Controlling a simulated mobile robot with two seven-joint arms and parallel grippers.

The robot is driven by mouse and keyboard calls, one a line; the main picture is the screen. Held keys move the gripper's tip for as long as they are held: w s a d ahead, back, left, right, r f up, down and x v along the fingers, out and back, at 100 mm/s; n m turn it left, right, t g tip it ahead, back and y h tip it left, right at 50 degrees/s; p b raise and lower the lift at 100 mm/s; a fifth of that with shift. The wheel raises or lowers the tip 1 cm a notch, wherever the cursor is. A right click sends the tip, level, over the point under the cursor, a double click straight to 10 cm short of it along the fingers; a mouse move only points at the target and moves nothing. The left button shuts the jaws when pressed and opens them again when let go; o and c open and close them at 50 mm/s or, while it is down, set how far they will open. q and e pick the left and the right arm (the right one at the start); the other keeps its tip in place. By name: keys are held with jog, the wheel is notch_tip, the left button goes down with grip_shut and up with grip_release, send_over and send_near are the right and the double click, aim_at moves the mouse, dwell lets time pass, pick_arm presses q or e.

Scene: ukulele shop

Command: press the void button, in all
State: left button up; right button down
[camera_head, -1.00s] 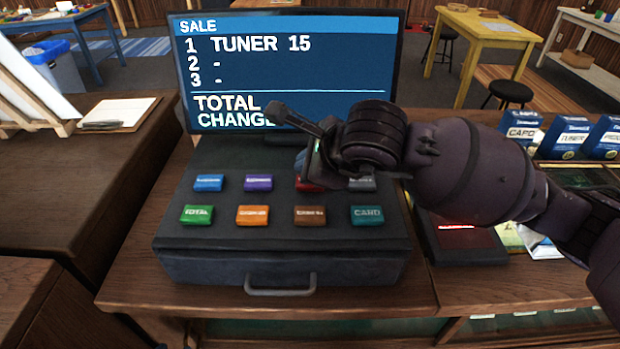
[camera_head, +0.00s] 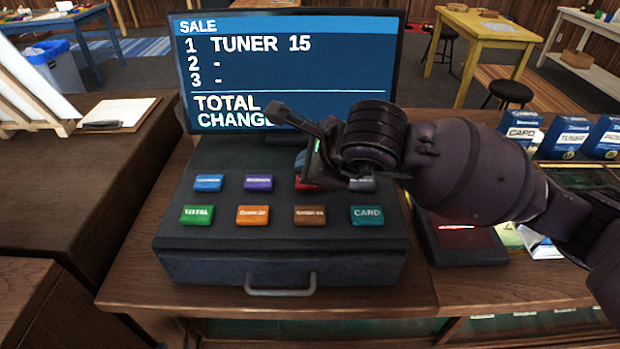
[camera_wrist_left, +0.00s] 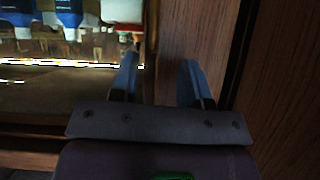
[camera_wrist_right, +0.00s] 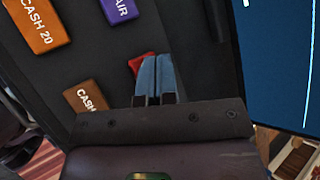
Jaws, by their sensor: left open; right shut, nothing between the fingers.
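The register (camera_head: 285,265) has two rows of coloured buttons on its sloped top. A red button (camera_head: 306,186) is in the upper row, partly hidden by my right gripper (camera_head: 300,161), and its label cannot be read. In the right wrist view the shut, empty blue fingers (camera_wrist_right: 155,78) overlap the red button (camera_wrist_right: 138,62); I cannot tell whether they touch it. The screen (camera_head: 290,70) reads SALE, 1 TUNER 15, lines 2 and 3 with dashes, then TOTAL and CHANGE, partly covered by my gripper. My left gripper (camera_wrist_left: 160,80) is open and empty, seen only in the left wrist view.
Beside the red button are a purple button (camera_head: 258,183) and a grey one (camera_head: 362,184). The front row has green TOTAL (camera_head: 197,215), orange (camera_head: 253,216), brown (camera_head: 310,216) and teal CARD (camera_head: 367,216) buttons. A dark card reader (camera_head: 465,248) lies right of the register.

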jog(key=shift+f, duration=0.15)
jog(key=shift+f+b, duration=0.3)
jog(key=shift+b, duration=0.15)
jog(key=shift+f+b, duration=0.3)
jog(key=shift+f, duration=0.15)
dwell(1.1)
jog(key=shift+r, duration=0.1)
jog(key=shift+r+p, duration=0.35)
jog(key=shift+r, duration=0.45)
jog(key=shift+r+p, duration=1.1)
jog(key=shift+r, duration=1.45)
jog(key=shift+f, duration=0.1)
